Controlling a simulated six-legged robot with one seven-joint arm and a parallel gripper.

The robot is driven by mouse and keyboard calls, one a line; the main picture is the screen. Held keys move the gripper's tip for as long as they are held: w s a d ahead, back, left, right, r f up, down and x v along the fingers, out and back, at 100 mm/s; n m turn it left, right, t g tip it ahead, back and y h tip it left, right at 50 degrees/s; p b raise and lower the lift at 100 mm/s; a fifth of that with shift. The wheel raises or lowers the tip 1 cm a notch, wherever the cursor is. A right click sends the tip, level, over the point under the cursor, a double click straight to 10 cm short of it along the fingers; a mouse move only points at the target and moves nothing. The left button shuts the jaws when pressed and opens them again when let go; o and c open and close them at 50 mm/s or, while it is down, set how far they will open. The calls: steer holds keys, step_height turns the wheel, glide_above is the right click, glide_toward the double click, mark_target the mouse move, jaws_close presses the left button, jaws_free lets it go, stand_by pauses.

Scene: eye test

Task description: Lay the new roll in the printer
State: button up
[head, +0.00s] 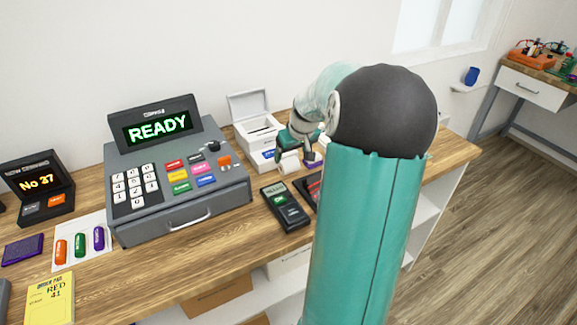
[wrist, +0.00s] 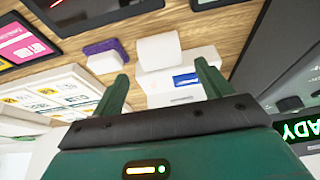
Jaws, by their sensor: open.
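The receipt printer (head: 259,137) is a white box with its lid raised, standing right of the cash register in the head view. Its front with a blue label (wrist: 186,81) shows in the wrist view; my gripper hides more of it. A white paper roll (head: 288,163) is on the counter just in front of the printer. In the wrist view, the roll (wrist: 159,51) appears just beyond and between the fingertips. My gripper (wrist: 163,73) is open with nothing held. In the head view, my gripper (head: 301,156) is low beside the printer, partly hidden by my arm.
A cash register (head: 180,180) reading READY stands left of the printer. A dark card terminal (head: 285,207) lies in front. A purple and white block (wrist: 103,54) sits beside the roll. A board with coloured labels (wrist: 62,98) stands at left in the wrist view.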

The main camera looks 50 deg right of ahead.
mark_target(289, 159)
steer(key=x, duration=0.5)
steer(key=shift+w+a+f, duration=0.1)
steer(key=c, duration=1.2)
